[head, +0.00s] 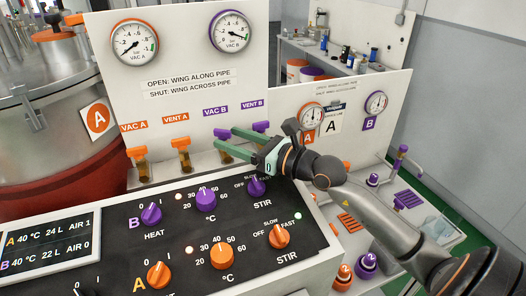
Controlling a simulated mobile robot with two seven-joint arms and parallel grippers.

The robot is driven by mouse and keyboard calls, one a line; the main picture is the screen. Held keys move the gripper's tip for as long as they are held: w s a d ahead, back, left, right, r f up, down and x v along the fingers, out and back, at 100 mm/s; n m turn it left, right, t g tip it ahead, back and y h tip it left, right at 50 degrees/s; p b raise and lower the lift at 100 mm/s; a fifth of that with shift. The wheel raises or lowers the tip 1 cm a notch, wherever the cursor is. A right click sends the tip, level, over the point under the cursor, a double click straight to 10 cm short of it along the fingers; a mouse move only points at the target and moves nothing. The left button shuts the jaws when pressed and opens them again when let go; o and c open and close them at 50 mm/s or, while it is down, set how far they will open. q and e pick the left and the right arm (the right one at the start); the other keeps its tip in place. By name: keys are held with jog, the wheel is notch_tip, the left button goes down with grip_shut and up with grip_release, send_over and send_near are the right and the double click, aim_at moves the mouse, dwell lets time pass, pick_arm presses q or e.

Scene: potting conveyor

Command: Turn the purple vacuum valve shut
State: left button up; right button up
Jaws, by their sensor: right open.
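The purple VAC B valve (221,133) sits below its purple label on the white panel, its small wing partly hidden by my gripper. I cannot tell for sure which way the wing lies along its pipe. My right gripper (225,137) is open, its two green fingers reaching in from the right with their tips at the valve. One finger lies above and behind, the other below and in front. Whether they touch the wing is not clear. The VAC B gauge (231,31) is above the valve. My left gripper is not in view.
The purple VENT B valve (261,126) is close behind the right gripper's fingers. The orange VENT A valve (180,143) and VAC A valve (136,153) stand to the left. A black control panel (185,240) with purple and orange knobs lies in front, below the gripper.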

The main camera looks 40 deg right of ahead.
jog(key=b+v, duration=0.2)
jog(key=v, duration=0.5)
jog(key=shift+s+d+f+b, duration=0.15)
jog(key=shift+s+b, duration=0.15)
jog(key=shift+s, duration=0.1)
jog(key=shift+v, duration=0.8)
